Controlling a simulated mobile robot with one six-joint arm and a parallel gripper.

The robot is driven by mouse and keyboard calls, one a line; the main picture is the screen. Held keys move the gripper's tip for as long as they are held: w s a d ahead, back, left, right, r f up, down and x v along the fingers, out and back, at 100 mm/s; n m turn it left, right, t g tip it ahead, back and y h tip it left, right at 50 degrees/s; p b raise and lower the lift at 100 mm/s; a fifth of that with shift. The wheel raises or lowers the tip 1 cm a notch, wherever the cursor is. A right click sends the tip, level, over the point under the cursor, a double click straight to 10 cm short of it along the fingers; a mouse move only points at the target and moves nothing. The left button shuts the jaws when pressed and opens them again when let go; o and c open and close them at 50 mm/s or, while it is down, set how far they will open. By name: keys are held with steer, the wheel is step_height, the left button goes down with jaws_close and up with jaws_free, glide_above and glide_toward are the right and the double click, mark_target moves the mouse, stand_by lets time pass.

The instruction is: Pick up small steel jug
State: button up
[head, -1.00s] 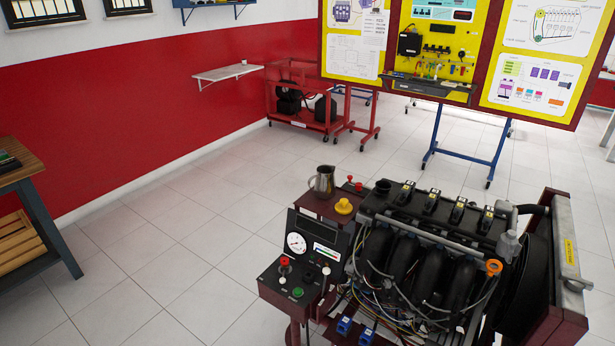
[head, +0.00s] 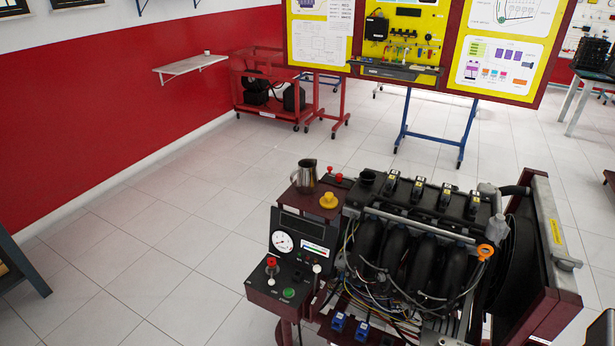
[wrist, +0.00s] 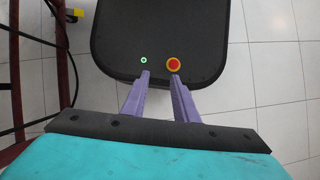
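The small steel jug (head: 305,177) stands upright on the dark red corner platform of the engine trainer (head: 400,240) in the head view. It is just behind the yellow knob (head: 329,201) and left of the engine block. It does not show in the wrist view. My gripper (wrist: 160,76) shows only in the wrist view, where its two purple fingers are apart with nothing between them. It is away from the jug.
The trainer's control panel (head: 285,245) with a gauge and buttons lies in front of the jug. Red small knobs (head: 332,174) stand to the jug's right. Tiled floor (head: 180,240) is clear to the left. A red wheeled frame (head: 270,95) stands behind.

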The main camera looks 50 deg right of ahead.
steer(key=w+d+r+m+t+y+b, duration=0.1)
steer(key=w+r+m+t+y+b, duration=0.15)
steer(key=w+m, duration=0.6)
steer(key=w+r+m+t+y+b, duration=0.1)
steer(key=w+r+m+t+y, duration=0.4)
steer(key=w, duration=0.6)
steer(key=w+d+r+m+t+h+b, duration=0.2)
steer(key=w+d+r+m+t+b, duration=0.35)
steer(key=w+d+r+m, duration=0.8)
steer(key=d+r+m+t+h+b, duration=0.1)
steer(key=d+r+m+t+h, duration=0.1)
steer(key=d+r+m+t, duration=0.6)
steer(key=d+r+m+t+h+b, duration=0.15)
steer(key=d+r+m, duration=0.25)
steer(key=d+r, duration=0.8)
steer(key=s+d+r+m+h, duration=0.1)
steer(key=s+d, duration=0.2)
steer(key=d, duration=0.2)
steer(key=s+d+r+m+h+b, duration=0.1)
steer(key=s+d+r+m+h, duration=0.1)
steer(key=s+d, duration=0.2)
steer(key=s+d+r+m+t+h, duration=0.1)
steer(key=s+d, duration=0.3)
steer(key=d, duration=0.4)
steer(key=shift+r+h+b, duration=0.3)
steer(key=shift+r+h, duration=0.2)
steer(key=shift+h, duration=0.1)
steer(key=shift+w, duration=0.1)
steer(key=shift+w, duration=0.1)
